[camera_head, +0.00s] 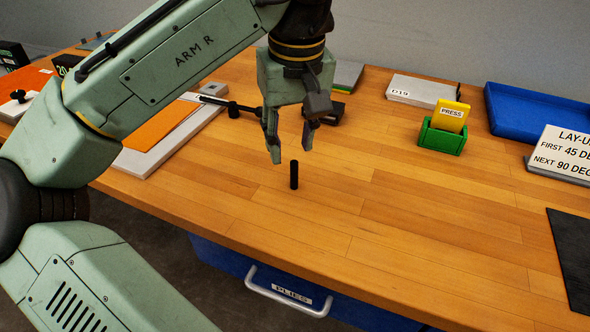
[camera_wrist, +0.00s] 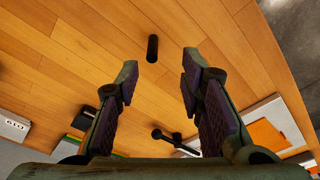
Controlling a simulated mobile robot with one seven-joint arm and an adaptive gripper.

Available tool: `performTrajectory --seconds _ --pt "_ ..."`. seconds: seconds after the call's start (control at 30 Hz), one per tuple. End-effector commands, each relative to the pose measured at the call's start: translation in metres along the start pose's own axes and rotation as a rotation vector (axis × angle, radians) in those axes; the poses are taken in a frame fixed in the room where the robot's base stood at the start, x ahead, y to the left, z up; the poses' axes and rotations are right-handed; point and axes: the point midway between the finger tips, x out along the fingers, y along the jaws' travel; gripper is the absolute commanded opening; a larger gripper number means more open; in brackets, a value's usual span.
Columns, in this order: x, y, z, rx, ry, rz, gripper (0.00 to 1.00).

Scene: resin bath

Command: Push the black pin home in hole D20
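The black pin (camera_head: 294,175) stands upright on the wooden table, near its front edge. In the wrist view the pin (camera_wrist: 152,48) shows just beyond the fingertips. My gripper (camera_head: 291,152) points down, close above and behind the pin. Its two fingers are spread apart with nothing between them, as the wrist view also shows (camera_wrist: 160,64). I cannot make out a hole marked D20. A pale grey block (camera_head: 405,91) at the back carries the label D19. Whether the pin's foot sits in a hole or on the bare wood I cannot tell.
A green holder (camera_head: 442,138) with a yellow PRESS card (camera_head: 452,114) stands right of centre. A blue tray (camera_head: 540,115) and a LAY-UP sign (camera_head: 566,153) are at the right. An orange sheet (camera_head: 165,125) on a white board lies left. The table around the pin is clear.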

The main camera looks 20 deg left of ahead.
Motion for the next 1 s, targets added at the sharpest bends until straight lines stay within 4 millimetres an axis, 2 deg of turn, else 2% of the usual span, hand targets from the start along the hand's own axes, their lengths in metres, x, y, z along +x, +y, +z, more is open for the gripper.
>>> performTrajectory --seconds 0.1,0.27,0.5,0.6,0.87,1.0 --pt "0.014 0.001 0.0 0.002 0.0 0.003 0.35" --pt "0.025 0.003 -0.001 0.003 -0.001 0.004 0.35" --pt "0.059 0.009 -0.003 0.001 0.001 0.003 0.35" --pt "0.067 0.009 -0.002 0.002 0.003 0.002 0.35" --pt "0.069 0.009 -0.003 0.003 0.004 0.004 0.34" --pt "0.069 0.009 -0.003 0.003 0.004 0.004 0.25"
